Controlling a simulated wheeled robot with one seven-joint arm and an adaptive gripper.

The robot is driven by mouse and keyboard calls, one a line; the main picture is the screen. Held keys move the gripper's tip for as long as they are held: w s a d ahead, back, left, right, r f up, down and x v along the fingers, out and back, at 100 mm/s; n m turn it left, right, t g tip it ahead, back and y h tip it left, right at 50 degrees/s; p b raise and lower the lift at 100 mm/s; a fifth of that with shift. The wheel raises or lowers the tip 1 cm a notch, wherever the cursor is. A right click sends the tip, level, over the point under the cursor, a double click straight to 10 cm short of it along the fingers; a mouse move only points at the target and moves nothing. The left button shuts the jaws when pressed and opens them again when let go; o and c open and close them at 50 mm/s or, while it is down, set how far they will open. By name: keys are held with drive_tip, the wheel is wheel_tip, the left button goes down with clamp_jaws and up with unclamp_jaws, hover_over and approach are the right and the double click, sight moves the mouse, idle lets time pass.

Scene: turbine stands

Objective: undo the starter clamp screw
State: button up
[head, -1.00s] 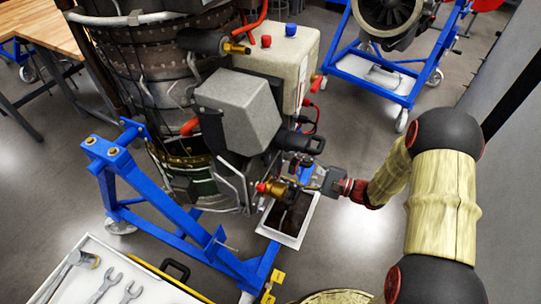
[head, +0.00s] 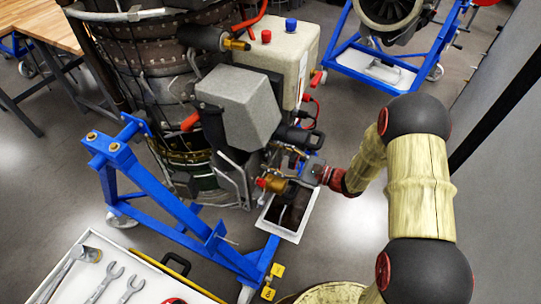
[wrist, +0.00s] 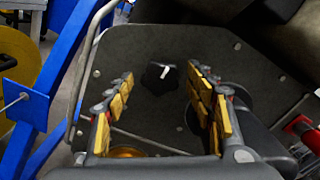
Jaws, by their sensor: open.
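My gripper (head: 303,166) is at the side of the engine, beside a brass-coloured fitting (head: 272,184) with a red end. In the wrist view my gripper (wrist: 162,82) is open and its yellow-padded fingers stand well apart. Between them, farther off, a black lobed knob (wrist: 158,78) with a white mark sits on a dark grey plate (wrist: 140,48). It may be the clamp screw; I cannot tell for sure. The fingers do not appear to touch it. In the head view the knob is not distinguishable around my gripper.
The engine (head: 150,70) stands in a blue frame (head: 180,215). A grey box (head: 238,105) sits above my gripper. A white-rimmed tray (head: 290,232) lies below. A tool tray (head: 150,285) with wrenches is at front left. A metal tube (wrist: 85,75) borders the plate.

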drive_tip(key=shift+w+a, duration=0.3)
drive_tip(key=shift+a, duration=0.15)
drive_tip(key=shift+c, duration=0.3)
drive_tip(key=c, duration=1.3)
drive_tip(key=n+b, duration=0.2)
drive_tip(key=b, duration=0.1)
drive_tip(key=shift+f+n+b, duration=0.3)
drive_tip(key=shift+n, duration=0.1)
drive_tip(key=n+b, duration=0.5)
drive_tip(key=b, duration=0.1)
drive_tip(key=shift+n+b, duration=0.3)
drive_tip(key=shift+b, duration=0.1)
drive_tip(key=shift+s+r+n+p, duration=0.1)
drive_tip(key=shift+r+n+p, duration=0.25)
drive_tip(key=shift+n, duration=0.35)
drive_tip(key=n, duration=0.8)
drive_tip(key=o, duration=1.4)
